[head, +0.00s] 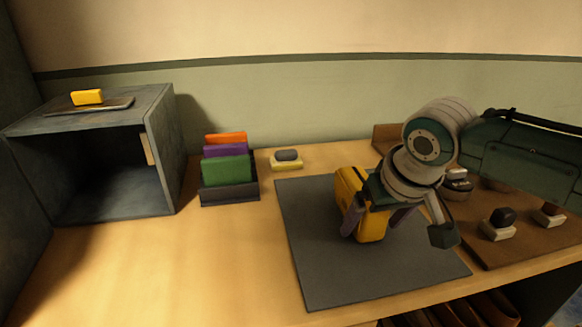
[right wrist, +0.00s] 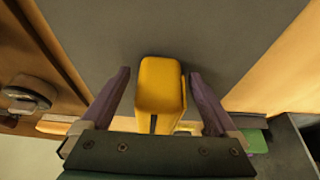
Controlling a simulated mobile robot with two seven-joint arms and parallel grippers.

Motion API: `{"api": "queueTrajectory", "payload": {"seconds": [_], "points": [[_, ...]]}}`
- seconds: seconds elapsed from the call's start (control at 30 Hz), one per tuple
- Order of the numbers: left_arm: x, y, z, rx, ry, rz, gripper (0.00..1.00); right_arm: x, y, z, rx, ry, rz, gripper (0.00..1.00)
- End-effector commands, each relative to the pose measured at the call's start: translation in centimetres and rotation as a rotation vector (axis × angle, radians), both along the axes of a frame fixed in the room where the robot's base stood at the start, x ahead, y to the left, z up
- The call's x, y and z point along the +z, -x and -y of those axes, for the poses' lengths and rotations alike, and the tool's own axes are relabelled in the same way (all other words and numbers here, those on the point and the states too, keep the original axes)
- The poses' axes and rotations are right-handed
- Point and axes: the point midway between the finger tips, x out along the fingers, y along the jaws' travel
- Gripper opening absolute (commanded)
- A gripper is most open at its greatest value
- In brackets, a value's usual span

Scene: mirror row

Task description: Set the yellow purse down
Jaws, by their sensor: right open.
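The yellow purse (head: 372,226) stands upright on the dark grey mat (head: 330,270) on the wooden table. My right gripper (head: 374,222) is above it with its purple fingers down on either side of it. In the right wrist view the purse (right wrist: 160,85) lies between the open fingers of the gripper (right wrist: 163,80). A gap shows beside the left finger; the purse is very close to the right finger, and I cannot tell whether they touch. The gripper and arm hide part of the purse in the head view. My left gripper is not in view.
An open grey box (head: 110,200) with a yellow block (head: 87,97) on top stands at the left. A dark holder (head: 230,193) has orange, purple and green wallets. A small yellow-and-grey item (head: 286,160) is behind the mat. A brown board (head: 520,250) with small items lies right.

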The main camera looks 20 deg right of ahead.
Motion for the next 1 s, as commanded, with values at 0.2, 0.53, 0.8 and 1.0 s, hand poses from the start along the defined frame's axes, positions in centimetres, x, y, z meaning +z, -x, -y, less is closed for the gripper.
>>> {"api": "queueTrajectory", "payload": {"seconds": [0.2, 0.53, 0.8, 1.0], "points": [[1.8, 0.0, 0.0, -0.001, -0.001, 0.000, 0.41, 3.5, 1.2, -0.3, 0.002, 0.001, 0.003, 0.95], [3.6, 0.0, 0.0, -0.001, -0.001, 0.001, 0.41, 9.5, 3.7, -0.9, 0.001, 0.000, 0.002, 0.95], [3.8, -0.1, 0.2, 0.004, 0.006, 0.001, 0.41, 9.9, 6.1, -3.1, 0.068, -0.007, -0.016, 0.95], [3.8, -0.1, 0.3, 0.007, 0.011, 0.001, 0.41, 7.4, 14.0, -9.7, 0.301, -0.025, -0.046, 0.95]]}}
